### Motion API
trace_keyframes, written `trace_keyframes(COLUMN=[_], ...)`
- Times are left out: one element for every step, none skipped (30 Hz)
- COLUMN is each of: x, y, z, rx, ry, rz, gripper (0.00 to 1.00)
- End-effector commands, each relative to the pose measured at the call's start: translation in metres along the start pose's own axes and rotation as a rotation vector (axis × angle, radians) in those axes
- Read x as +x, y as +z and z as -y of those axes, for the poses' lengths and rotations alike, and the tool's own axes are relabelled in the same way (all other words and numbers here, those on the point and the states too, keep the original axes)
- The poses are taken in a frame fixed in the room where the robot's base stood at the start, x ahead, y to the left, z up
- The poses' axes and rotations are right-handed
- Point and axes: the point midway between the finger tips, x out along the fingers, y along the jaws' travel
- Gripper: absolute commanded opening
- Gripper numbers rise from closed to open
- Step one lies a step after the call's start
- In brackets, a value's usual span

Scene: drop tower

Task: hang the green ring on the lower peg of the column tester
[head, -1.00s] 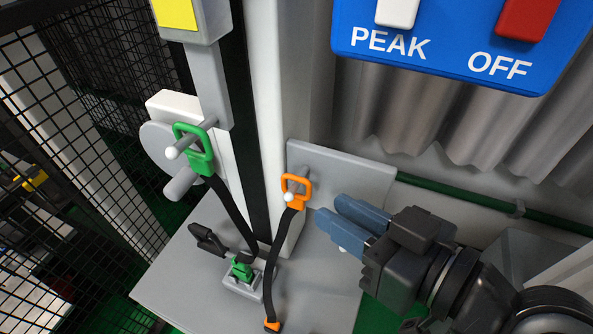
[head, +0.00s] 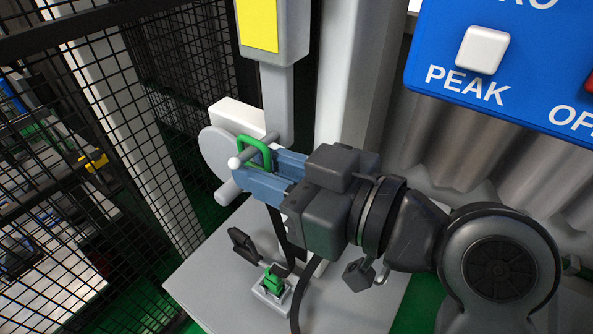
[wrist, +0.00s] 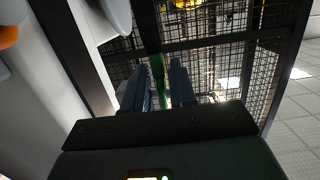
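The green ring (head: 253,140) hangs on a white-tipped peg (head: 234,163) at the column tester (head: 279,105). A thick grey stub (head: 228,191) sticks out just below that peg. I cannot tell which one the task calls the lower peg. My gripper (head: 258,172) is at the ring, its blue fingers on either side of the ring's right part. In the wrist view the green ring (wrist: 158,72) is between the fingers (wrist: 162,75), with a gap beside the right finger. The lower part of the ring and its strap are largely hidden by my gripper.
A grey base plate (head: 222,265) carries a green-topped clamp (head: 272,282) and a dark lever (head: 242,244). Black mesh fencing (head: 110,110) stands at left. A blue PEAK/OFF panel (head: 520,110) is at upper right. Something orange (wrist: 8,37) shows at the wrist view's left edge.

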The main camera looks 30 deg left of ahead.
Motion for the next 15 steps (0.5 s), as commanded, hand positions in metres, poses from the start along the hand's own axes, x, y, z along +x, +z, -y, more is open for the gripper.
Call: trace_keyframes(x=[0.005, 0.008, 0.011, 0.012, 0.013, 0.015, 0.015, 0.016, 0.016, 0.016, 0.016, 0.016, 0.016, 0.016, 0.016], y=[-0.001, -0.001, -0.001, -0.001, 0.000, 0.000, 0.000, 0.000, 0.000, 0.000, 0.000, 0.000, 0.000, 0.000, 0.000], z=[0.000, 0.001, 0.001, 0.000, 0.000, 0.000, 0.000, 0.000, 0.000, 0.000, 0.000, 0.000, 0.000, 0.000, 0.000], rx=[0.000, 0.000, 0.000, 0.000, 0.000, 0.000, 0.000, 0.000, 0.000, 0.000, 0.000, 0.000, 0.000, 0.000, 0.000], ry=[-0.002, -0.002, -0.002, -0.001, -0.001, 0.000, 0.001, 0.001, 0.002, 0.002, 0.002, 0.002, 0.002, 0.002, 0.001], rz=[-0.001, -0.001, 0.000, 0.000, 0.000, 0.000, 0.000, 0.000, 0.000, 0.000, 0.000, 0.000, 0.000, 0.000, 0.000], gripper=[0.26, 0.26, 0.26, 0.26, 0.26, 0.26, 0.26, 0.26, 0.26, 0.26, 0.26, 0.26, 0.26, 0.26, 0.24])
